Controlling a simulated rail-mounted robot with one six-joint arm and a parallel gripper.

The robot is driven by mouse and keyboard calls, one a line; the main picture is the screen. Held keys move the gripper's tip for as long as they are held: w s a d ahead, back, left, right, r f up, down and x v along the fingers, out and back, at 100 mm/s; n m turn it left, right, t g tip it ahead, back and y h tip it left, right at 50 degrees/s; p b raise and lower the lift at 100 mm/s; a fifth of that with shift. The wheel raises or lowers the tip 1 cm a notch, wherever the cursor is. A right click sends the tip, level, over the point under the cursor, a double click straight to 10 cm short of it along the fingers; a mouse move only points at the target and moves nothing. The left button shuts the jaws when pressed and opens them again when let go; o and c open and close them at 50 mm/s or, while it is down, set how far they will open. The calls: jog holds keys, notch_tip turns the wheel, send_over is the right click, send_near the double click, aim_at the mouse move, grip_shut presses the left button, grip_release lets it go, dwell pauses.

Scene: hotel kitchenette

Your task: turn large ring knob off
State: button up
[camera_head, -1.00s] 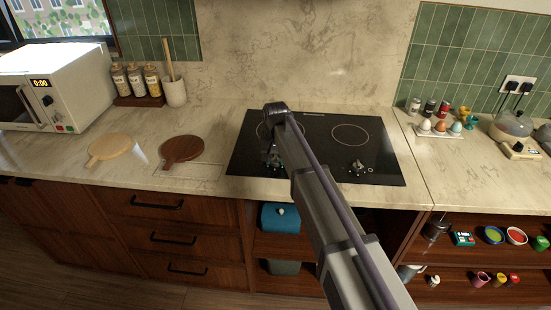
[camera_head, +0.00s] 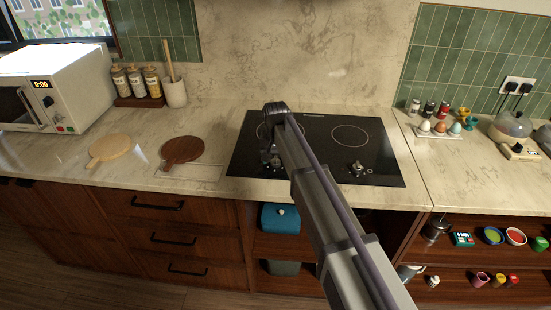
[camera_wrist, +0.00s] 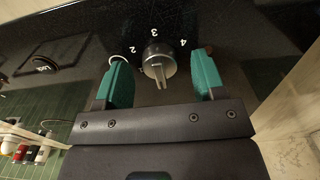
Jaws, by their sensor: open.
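The black hob (camera_head: 317,178) is set in the counter, with its right ring (camera_head: 350,134) in clear view and its left ring partly hidden by my arm. My gripper (camera_head: 271,161) is over the hob's front left. In the wrist view, my gripper (camera_wrist: 160,66) is open, with one green finger on each side of a silver knob (camera_wrist: 159,62). Gaps show between the knob and both fingers. The knob's bar lies in line with the printed 3, between 2 and 4. A second knob (camera_head: 357,168) is at the hob's front right, clear of my gripper.
A dark round board (camera_head: 183,150) and a pale board (camera_head: 110,148) lie left of the hob. A white microwave (camera_head: 60,88) stands farther left. An egg tray (camera_head: 438,132) is on the counter to the right. Open shelves lie below.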

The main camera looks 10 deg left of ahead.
aim_at(276, 159)
notch_tip(276, 159, up, 10)
jog(key=p, duration=0.9)
jog(key=shift+r, duration=0.15)
jog(key=s+d+f, duration=0.1)
jog(key=s+d, duration=2.5)
jog(key=d, duration=0.1)
jog(key=shift+s+d+f+m+b, duration=0.25)
jog(key=shift+d+m+b, duration=0.1)
jog(key=shift+b, duration=0.1)
